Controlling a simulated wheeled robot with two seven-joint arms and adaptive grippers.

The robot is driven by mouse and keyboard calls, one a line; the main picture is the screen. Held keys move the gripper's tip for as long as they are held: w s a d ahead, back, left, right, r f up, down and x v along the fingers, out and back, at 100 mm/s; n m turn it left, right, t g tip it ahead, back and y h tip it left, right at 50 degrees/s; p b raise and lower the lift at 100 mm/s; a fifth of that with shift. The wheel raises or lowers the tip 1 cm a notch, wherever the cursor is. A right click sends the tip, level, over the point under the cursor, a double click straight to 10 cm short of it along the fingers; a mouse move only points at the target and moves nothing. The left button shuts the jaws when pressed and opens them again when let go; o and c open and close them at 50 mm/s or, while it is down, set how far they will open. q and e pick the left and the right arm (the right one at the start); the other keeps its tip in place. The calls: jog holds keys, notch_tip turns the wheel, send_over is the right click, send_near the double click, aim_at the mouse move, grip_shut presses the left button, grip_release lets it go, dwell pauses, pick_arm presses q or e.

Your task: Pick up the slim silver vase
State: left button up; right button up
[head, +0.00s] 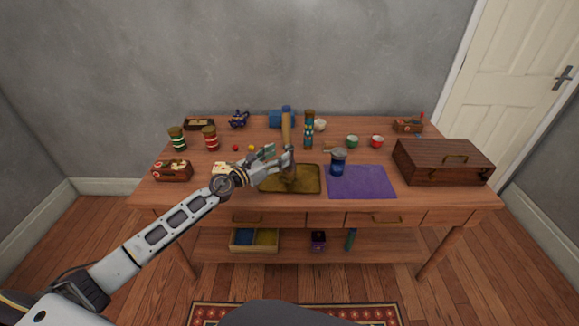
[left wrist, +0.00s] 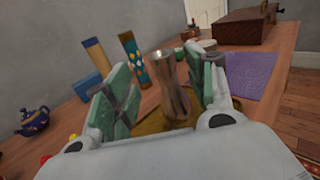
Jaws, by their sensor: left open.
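The slim silver vase (left wrist: 171,88) stands upright between the two fingers of my left gripper (left wrist: 160,92) in the left wrist view, with a gap visible on its right side. In the head view the vase (head: 291,172) is at the olive mat (head: 305,186), partly hidden behind my left gripper (head: 276,157). The left gripper is open, its green-padded fingers on either side of the vase. I cannot tell whether the left finger touches it. My right gripper is not in view.
A patterned teal cylinder (head: 308,134) and a tan cylinder (head: 286,128) stand behind the vase. A dark blue canister (head: 338,163) is to its right, by the purple mat (head: 378,182). A wooden case (head: 443,162) occupies the right end.

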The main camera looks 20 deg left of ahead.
pick_arm(q)
jog(key=shift+f+x, duration=0.2)
jog(key=shift+x, duration=0.7)
jog(key=shift+f+x, duration=0.2)
jog(key=shift+x, duration=1.85)
jog(key=shift+s+d, duration=0.1)
grip_shut()
